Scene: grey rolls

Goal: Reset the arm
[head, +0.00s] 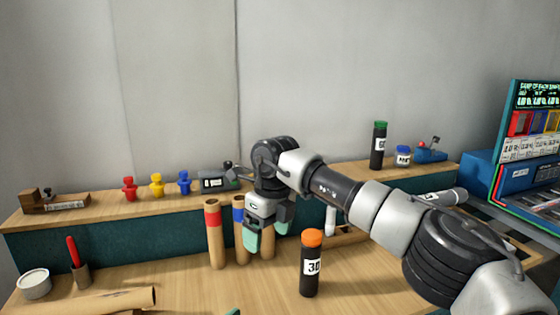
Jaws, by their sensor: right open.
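My right arm reaches in from the lower right of the head view. A black canister with an orange lid (311,265), marked 30, stands upright to the right of the gripper.
A raised wooden shelf (95,210) along the wall holds red, yellow and blue figures (156,185) and a green-lidded black canister (379,147). A white tin (34,284), a cup with a red stick (80,272) and a lying roll (100,301) are at left. A blue machine (525,165) stands at right.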

